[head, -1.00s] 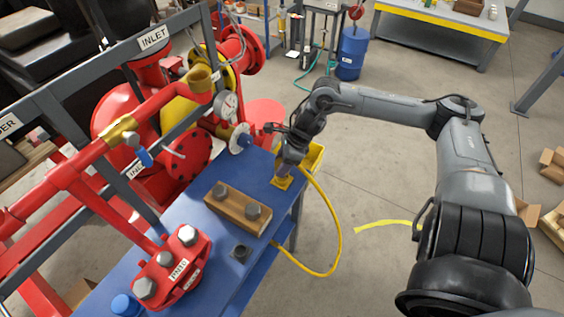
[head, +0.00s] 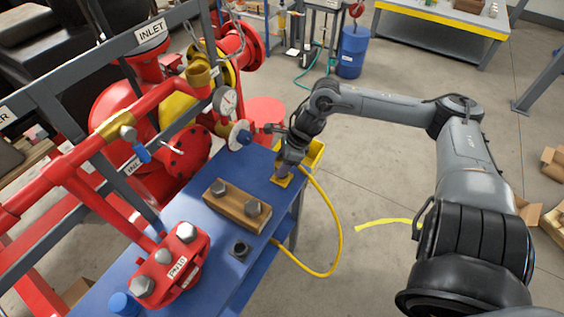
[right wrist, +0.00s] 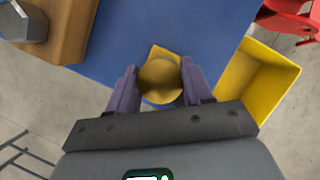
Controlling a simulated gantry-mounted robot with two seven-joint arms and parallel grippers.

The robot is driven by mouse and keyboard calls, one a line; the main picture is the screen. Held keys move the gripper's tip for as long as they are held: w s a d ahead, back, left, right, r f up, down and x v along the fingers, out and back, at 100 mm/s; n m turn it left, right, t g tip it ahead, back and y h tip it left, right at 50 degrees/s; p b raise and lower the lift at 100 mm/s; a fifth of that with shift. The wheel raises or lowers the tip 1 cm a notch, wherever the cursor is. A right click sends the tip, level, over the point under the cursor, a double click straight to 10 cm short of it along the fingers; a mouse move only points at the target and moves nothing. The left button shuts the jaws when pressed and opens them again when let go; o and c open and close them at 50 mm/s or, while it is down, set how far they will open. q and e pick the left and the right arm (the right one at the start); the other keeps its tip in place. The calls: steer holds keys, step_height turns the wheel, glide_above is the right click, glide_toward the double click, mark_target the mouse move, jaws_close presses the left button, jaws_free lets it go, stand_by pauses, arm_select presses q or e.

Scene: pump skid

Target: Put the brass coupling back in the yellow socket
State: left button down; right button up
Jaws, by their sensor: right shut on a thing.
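The brass coupling (right wrist: 160,78) shows as a round, dull gold top between the two fingers of my right gripper (right wrist: 158,85) in the right wrist view. The gripper is shut on it. A corner of the yellow socket (right wrist: 157,52) shows just beyond the coupling on the blue bench. In the head view my right gripper (head: 284,170) points down over the yellow socket (head: 281,181) near the bench's right edge. The fingers hide the coupling there. I cannot tell whether the coupling is seated or just above the socket. My left gripper is not in view.
A yellow bin (right wrist: 262,82) hangs at the bench edge beside the gripper. A wooden block (head: 236,206) with bolts and a black socket (head: 240,249) are on the blue bench (head: 200,258). Red piping with a gauge (head: 225,101) stands left. A yellow hose (head: 338,225) loops right.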

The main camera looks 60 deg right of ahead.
steer(key=shift+f+b, duration=0.3)
steer(key=shift+f, duration=0.15)
steer(key=shift+f, duration=0.35)
steer(key=o, duration=1.1)
steer(key=shift+o, duration=0.8)
steer(key=shift+r, duration=0.1)
